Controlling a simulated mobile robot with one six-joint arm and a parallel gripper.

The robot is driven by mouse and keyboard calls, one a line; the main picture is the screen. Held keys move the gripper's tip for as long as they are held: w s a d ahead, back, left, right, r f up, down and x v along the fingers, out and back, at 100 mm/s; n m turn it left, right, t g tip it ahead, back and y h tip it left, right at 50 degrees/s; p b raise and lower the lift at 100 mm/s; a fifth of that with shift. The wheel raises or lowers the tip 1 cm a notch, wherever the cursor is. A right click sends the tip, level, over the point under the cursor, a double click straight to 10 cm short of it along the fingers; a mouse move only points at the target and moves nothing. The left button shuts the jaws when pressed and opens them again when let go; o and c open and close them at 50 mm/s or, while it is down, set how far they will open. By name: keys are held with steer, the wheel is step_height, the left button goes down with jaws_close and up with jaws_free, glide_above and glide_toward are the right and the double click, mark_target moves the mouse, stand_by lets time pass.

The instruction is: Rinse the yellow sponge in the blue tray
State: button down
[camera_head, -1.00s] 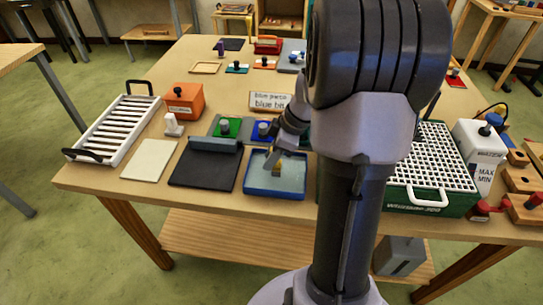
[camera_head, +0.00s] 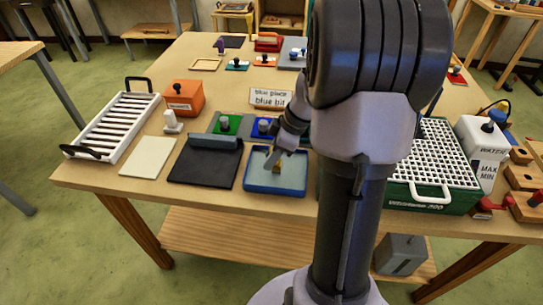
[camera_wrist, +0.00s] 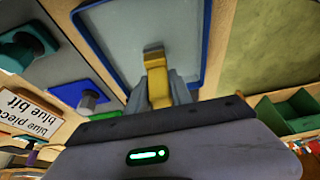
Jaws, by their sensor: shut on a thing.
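The blue tray (camera_head: 262,188) lies near the front edge of the table, with a pale grey-blue inside. My gripper (camera_head: 274,160) is over the tray, pointing down into it. In the wrist view my gripper (camera_wrist: 157,92) is shut on the yellow sponge (camera_wrist: 157,78), whose darker end points toward the tray floor. The tray's blue rim (camera_wrist: 100,50) frames the sponge there. In the head view the sponge (camera_head: 277,170) is a small yellowish spot below the fingers. I cannot tell whether it touches the tray floor.
A black mat (camera_head: 205,165) lies left of the tray. Behind the tray are a green plate (camera_head: 222,124) and a blue plate (camera_head: 262,128) with knobs, and a sign (camera_head: 270,98). A white-grid green box (camera_head: 435,165) and a white water container (camera_head: 485,150) stand at right.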

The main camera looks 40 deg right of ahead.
steer(key=shift+f, duration=0.15)
steer(key=shift+s+d, duration=0.3)
stand_by(0.4)
steer(key=shift+w+a+b, duration=0.5)
steer(key=shift+w+a, duration=0.05)
steer(key=shift+w, duration=0.05)
steer(key=shift+s+d, duration=0.25)
steer(key=shift+s, duration=0.05)
stand_by(0.5)
stand_by(1.2)
steer(key=shift+r+p, duration=1.7)
steer(key=shift+r, duration=0.85)
steer(key=shift+r+p, duration=1.05)
steer(key=shift+r, duration=0.5)
